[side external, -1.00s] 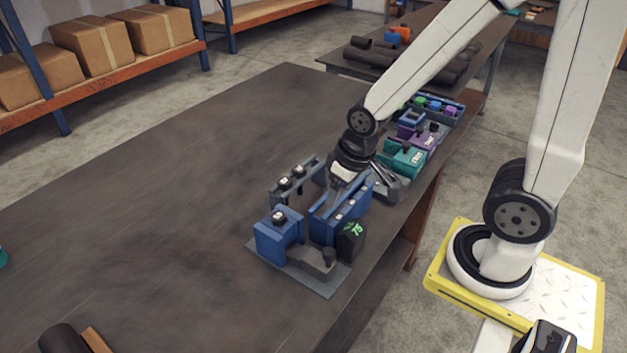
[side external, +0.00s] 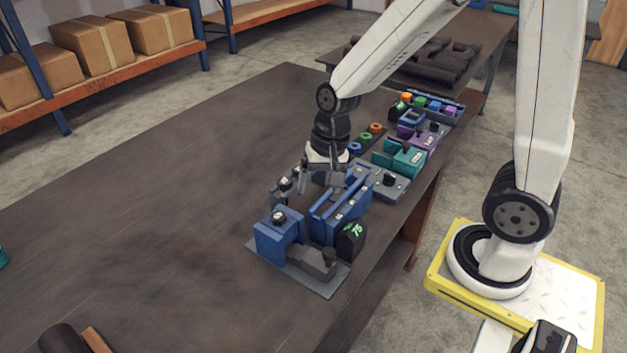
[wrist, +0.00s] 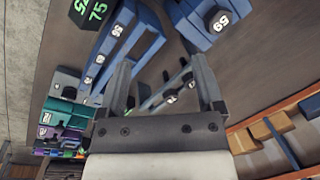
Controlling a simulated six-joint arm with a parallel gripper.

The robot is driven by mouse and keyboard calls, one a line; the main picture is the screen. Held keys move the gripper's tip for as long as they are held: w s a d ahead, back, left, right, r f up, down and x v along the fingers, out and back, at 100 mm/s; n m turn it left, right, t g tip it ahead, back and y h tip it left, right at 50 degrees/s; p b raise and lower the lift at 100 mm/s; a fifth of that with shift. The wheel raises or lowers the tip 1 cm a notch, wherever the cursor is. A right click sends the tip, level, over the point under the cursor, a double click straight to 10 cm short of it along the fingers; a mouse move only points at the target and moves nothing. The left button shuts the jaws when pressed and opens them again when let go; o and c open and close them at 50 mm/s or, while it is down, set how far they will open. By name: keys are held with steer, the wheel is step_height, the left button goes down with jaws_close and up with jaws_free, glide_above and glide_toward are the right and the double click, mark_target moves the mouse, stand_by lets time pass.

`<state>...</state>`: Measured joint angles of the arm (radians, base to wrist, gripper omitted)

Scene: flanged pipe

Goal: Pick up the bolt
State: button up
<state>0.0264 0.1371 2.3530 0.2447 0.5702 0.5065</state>
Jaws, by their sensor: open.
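My gripper (side external: 320,180) is open, with its fingers pointing down above the grey rack and the blue racks. In the wrist view my gripper (wrist: 162,75) has its two fingers spread wide, with nothing held between them. A narrow grey rack (wrist: 155,100) with small dark, white-marked pieces lies below and between the fingers. It also shows in the side view (side external: 279,195), partly behind my gripper. I cannot tell which small piece is the bolt. A long blue rack (side external: 340,215) with numbered pieces stands beside the grey rack and shows in the wrist view (wrist: 112,40).
A blue block (side external: 278,240) and a black block marked 75 (side external: 350,242) stand at the near side. Teal (side external: 405,158) and purple (side external: 425,137) fixtures line the table's right edge. Coloured rings (side external: 365,138) lie behind my gripper. The table's left (side external: 150,210) is clear.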

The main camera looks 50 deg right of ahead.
mark_target(279, 215)
steer(key=w+m, duration=0.1)
steer(key=m, duration=0.1)
steer(key=w+a+m+y, duration=0.1)
steer(key=m, duration=0.1)
steer(key=w+a+r+m+y, duration=0.1)
steer(key=w+m, duration=0.1)
steer(key=m, duration=0.1)
steer(key=shift+a+g, duration=0.1)
steer(key=shift+g, duration=0.3)
steer(key=m, duration=0.1)
steer(key=w+a+m+y, duration=0.1)
steer(key=shift+w+r+m, duration=0.15)
steer(key=shift+r+m, duration=0.1)
steer(key=shift+m, duration=0.05)
steer(key=shift+x, duration=1.3)
steer(key=shift+f, duration=0.1)
steer(key=shift+x, duration=2.5)
steer(key=shift+d, duration=0.1)
jaws_close()
